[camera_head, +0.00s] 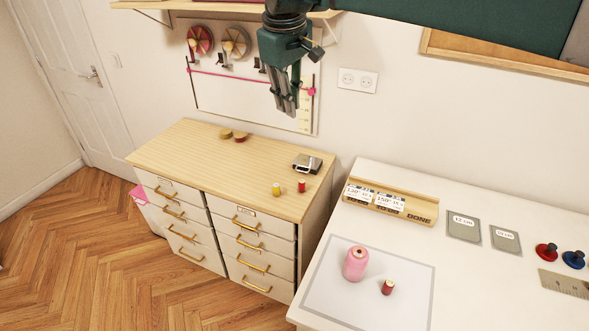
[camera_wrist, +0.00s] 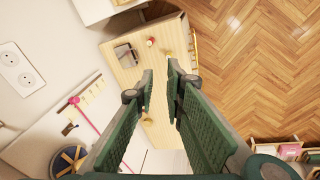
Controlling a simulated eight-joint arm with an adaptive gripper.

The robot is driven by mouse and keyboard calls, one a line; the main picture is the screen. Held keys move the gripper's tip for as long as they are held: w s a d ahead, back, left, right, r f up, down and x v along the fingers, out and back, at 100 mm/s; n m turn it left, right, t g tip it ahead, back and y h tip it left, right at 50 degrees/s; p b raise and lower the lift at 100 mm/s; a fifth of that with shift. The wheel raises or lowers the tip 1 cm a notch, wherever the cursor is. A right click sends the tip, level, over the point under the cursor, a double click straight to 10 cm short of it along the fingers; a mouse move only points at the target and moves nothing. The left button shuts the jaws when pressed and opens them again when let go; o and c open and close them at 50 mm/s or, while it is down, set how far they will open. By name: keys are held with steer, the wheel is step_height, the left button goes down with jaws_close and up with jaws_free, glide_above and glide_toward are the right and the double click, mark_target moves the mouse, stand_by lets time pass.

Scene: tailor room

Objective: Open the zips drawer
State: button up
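A wooden-topped drawer cabinet (camera_head: 180,150) stands against the wall, with two columns of pale drawers, each with a brass bar handle. All drawers look shut. The top left drawer (camera_head: 160,186) and top right drawer (camera_head: 258,220) carry small label plates that I cannot read, so I cannot tell which is the zips drawer. My gripper (camera_head: 287,108) hangs high above the back of the cabinet, pointing down, away from the handles. In the wrist view, my gripper (camera_wrist: 160,72) is open and empty above the wooden top (camera_wrist: 166,32); handles (camera_wrist: 195,47) show at its right edge.
Spools (camera_head: 276,189) and a grey metal object (camera_head: 307,163) sit on the cabinet top. A white table (camera_head: 460,285) with a pink thread cone (camera_head: 356,263) stands to the right. A shelf (camera_head: 220,7) is above. The wooden floor (camera_head: 95,265) before the drawers is clear.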

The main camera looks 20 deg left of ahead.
steer(key=s+a+f+n+b, duration=0.1)
steer(key=s+a+f+n, duration=0.15)
steer(key=a, duration=0.65)
steer(key=s+a+f+n+b, duration=0.1)
steer(key=s+a+f, duration=0.15)
steer(key=a, duration=0.75)
glide_toward(245, 226)
steer(key=shift+w+a+r+g+h, duration=0.1)
steer(key=shift+w+a+g+h, duration=0.1)
steer(key=shift+w+g+h, duration=0.1)
steer(key=shift+w+f+b, duration=0.25)
steer(key=shift+f+b, duration=0.05)
steer(key=shift+f, duration=1)
steer(key=shift+w+f+b, duration=0.2)
steer(key=shift+f+b, duration=0.15)
steer(key=shift+f, duration=0.9)
steer(key=shift+w+f+b, duration=0.25)
steer(key=shift+f+b, duration=0.05)
steer(key=shift+f, duration=1)
jaws_close()
